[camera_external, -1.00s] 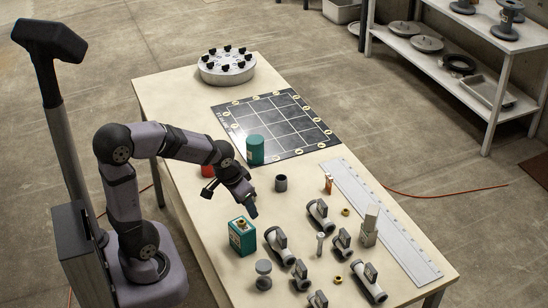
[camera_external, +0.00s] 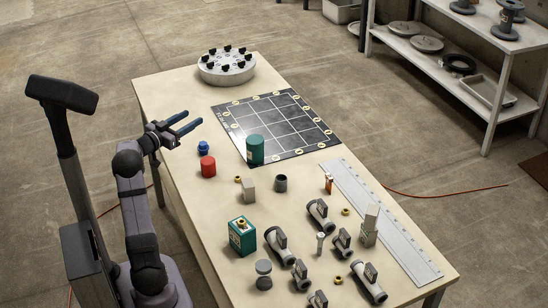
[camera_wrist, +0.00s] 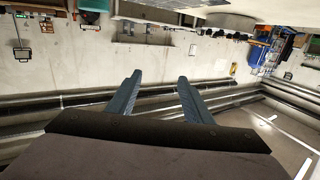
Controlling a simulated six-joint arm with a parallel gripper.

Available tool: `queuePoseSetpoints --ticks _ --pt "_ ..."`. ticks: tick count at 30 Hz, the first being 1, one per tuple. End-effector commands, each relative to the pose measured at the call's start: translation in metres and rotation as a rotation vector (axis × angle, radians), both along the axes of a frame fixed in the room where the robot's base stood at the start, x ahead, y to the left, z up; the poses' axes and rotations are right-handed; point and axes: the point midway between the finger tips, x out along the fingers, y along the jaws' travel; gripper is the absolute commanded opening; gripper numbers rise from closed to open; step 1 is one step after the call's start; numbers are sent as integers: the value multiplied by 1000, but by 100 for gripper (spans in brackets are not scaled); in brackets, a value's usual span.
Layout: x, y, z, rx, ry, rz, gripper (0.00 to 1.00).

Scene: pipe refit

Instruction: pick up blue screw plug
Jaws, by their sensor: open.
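The blue screw plug (camera_external: 204,148) stands on the table near its left edge, just behind a red cylinder (camera_external: 208,166). My gripper (camera_external: 192,124) is open and empty, raised above the left side of the table. In the external view it appears a little above and to the left of the blue plug, not touching it. In the wrist view the two blue fingers (camera_wrist: 158,95) are spread apart with nothing between them. The wrist camera looks out over the room, and the blue plug does not show there.
A teal cylinder (camera_external: 255,150) stands at the edge of the black grid mat (camera_external: 290,120). A round grey flange (camera_external: 226,68) sits at the far end. Several grey valves (camera_external: 320,214), a teal box (camera_external: 242,236) and a ruler (camera_external: 380,220) fill the near half. The table between flange and blue plug is clear.

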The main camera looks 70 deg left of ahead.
Motion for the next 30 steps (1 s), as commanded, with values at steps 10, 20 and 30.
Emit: queuePoseSetpoints --ticks 10,20,30 --pt "-34 4 -79 -14 -43 -56 46" --pt "-34 5 -150 -8 -43 -54 46" --pt "-27 7 -158 -3 -41 -55 46"
